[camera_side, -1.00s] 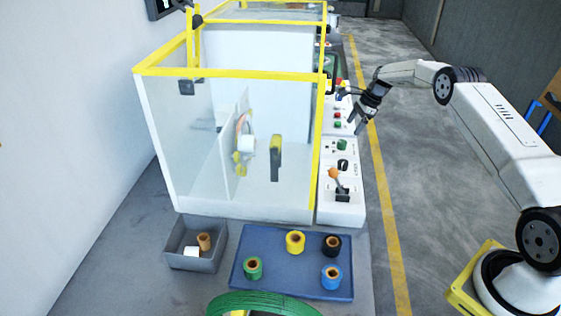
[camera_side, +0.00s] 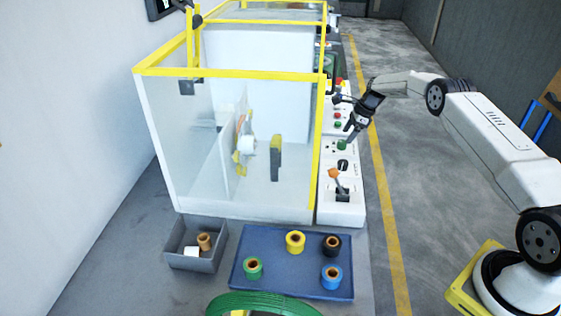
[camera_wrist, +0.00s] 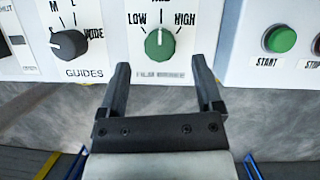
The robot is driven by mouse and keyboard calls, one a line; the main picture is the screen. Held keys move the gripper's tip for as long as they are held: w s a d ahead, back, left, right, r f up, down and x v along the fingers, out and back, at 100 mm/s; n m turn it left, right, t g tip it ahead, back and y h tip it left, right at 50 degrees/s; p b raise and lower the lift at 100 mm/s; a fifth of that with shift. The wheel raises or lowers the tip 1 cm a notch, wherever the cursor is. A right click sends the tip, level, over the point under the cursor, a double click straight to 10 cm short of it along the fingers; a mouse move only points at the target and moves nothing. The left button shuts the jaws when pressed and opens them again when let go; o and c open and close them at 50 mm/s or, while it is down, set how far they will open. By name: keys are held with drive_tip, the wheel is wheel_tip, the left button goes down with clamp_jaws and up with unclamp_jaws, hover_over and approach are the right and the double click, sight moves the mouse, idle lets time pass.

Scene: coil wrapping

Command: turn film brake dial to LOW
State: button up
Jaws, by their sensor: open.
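The film brake dial is a green knob (camera_wrist: 159,45) with a white pointer line, on a white panel in the wrist view. LOW is printed at its left, HIGH at its right, and a label above is cut off. The pointer stands about straight up, between LOW and HIGH. In the side view the green dial (camera_side: 342,145) sits on the control panel right of the glass enclosure. My gripper (camera_wrist: 162,72) is open and empty, its two fingers just below the dial and spread to either side of it. The dial is not between closed fingers.
A black GUIDES dial (camera_wrist: 69,44) is left of the film brake dial, and a green START button (camera_wrist: 280,39) is right. An orange-knobbed lever (camera_side: 335,174) stands nearer on the panel. The yellow-framed enclosure (camera_side: 225,76) borders the panel's left side.

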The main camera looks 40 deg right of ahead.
sight(343, 141)
drive_tip(key=shift+x, duration=2)
clamp_jaws()
